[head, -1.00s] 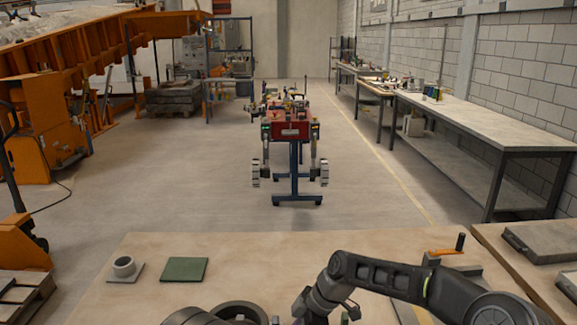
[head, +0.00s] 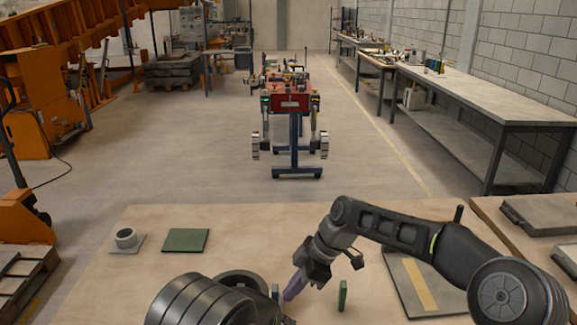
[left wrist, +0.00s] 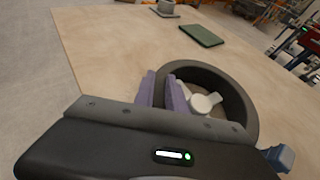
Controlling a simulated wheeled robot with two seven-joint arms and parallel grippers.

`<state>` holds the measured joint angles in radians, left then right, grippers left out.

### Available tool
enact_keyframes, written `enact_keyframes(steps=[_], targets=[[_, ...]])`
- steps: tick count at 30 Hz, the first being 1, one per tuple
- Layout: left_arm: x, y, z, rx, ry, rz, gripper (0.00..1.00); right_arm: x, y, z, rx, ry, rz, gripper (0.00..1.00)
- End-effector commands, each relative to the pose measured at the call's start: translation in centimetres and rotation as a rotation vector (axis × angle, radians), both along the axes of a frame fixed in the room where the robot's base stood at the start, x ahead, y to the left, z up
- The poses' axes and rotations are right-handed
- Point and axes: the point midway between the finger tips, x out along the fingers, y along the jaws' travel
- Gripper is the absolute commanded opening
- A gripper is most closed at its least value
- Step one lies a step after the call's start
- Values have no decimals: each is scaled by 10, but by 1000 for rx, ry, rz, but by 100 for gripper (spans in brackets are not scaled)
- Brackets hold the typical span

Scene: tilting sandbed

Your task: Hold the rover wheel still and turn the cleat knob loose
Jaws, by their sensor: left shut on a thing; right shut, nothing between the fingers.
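The rover wheel is a dark ring (head: 243,277) low on the table in the head view, partly hidden behind my left arm. The left wrist view shows its rim (left wrist: 240,84) and a pale hub piece (left wrist: 203,103) inside. My left gripper (left wrist: 165,88) is shut on the wheel's rim, its purple fingers either side of the wall. My right gripper (head: 290,294) is shut and empty, pointing down just right of the wheel. A small blue-grey piece (head: 276,292) stands between them; it may be the cleat knob, but I cannot tell. Any contact with it is unclear.
A green upright piece (head: 342,296) stands right of my right gripper. A green mat (head: 186,240) and a grey cup on a plate (head: 126,239) lie at the table's back left. A grey board (head: 408,283) lies under my right arm. The table's (head: 290,225) back middle is clear.

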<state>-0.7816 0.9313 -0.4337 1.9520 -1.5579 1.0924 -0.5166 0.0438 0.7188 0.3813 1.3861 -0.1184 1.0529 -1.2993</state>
Motion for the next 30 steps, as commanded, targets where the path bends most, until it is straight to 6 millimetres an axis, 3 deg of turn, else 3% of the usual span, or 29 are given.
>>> enact_keyframes(steps=[9,10,18,30], targets=[[-1,1,-1,2,2,3,0,0,0,0,0,0,0,0],[-1,1,-1,2,2,3,18,0,0,0,0,0,0,0],[0,1,0,0,1,2,40,0,0,0,0,0,0,0],[-3,-4,3,-1,-1,-1,41,0,0,0,0,0,0,0]])
